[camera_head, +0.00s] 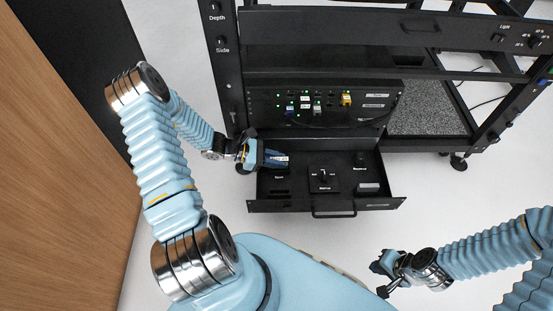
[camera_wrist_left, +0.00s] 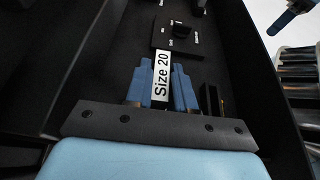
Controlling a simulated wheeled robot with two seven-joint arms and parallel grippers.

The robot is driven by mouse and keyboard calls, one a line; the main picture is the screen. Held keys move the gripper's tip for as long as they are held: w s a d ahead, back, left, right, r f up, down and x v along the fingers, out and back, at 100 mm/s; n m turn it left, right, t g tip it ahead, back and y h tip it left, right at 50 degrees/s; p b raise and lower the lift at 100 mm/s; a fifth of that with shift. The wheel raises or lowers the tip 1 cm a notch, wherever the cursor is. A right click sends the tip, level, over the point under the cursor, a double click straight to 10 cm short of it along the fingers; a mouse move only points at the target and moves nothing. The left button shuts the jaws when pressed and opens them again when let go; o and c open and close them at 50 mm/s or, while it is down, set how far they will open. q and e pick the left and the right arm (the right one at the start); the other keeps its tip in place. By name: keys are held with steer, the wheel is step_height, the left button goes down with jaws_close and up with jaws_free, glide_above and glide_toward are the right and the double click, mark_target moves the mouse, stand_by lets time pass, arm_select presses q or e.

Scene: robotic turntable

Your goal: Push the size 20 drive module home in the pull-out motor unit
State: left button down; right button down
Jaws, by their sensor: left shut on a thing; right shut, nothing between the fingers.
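The pull-out motor unit (camera_head: 375,203) is a black drawer, pulled out from the rack's lower part. My left gripper (camera_head: 280,159) is over its left side, with its fingers shut on the size 20 drive module (camera_wrist_left: 162,75). The module's white "Size 20" label faces up between the blue fingers in the left wrist view. The fingers and drawer hide most of its body, and I cannot tell how deep it sits. My right gripper (camera_head: 380,279) is shut and empty, in front of the drawer at the lower right.
The drawer also holds a small control panel (camera_head: 324,180) in the middle and a light grey block (camera_head: 369,187) at the right. A connector panel (camera_head: 325,103) with cables stands behind. The drawer handle (camera_head: 334,213) sticks out in front. Wood panelling (camera_head: 55,150) is at the left.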

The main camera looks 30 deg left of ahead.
arm_select(q)
steer(key=shift+f+b, duration=0.8)
steer(key=shift+f, duration=0.3)
steer(key=c, duration=0.9)
jaws_free()
steer(key=p+v, duration=0.1)
steer(key=v, duration=1.2)
steer(key=shift+s+a+r, duration=0.15)
steer(key=shift+a, duration=0.25)
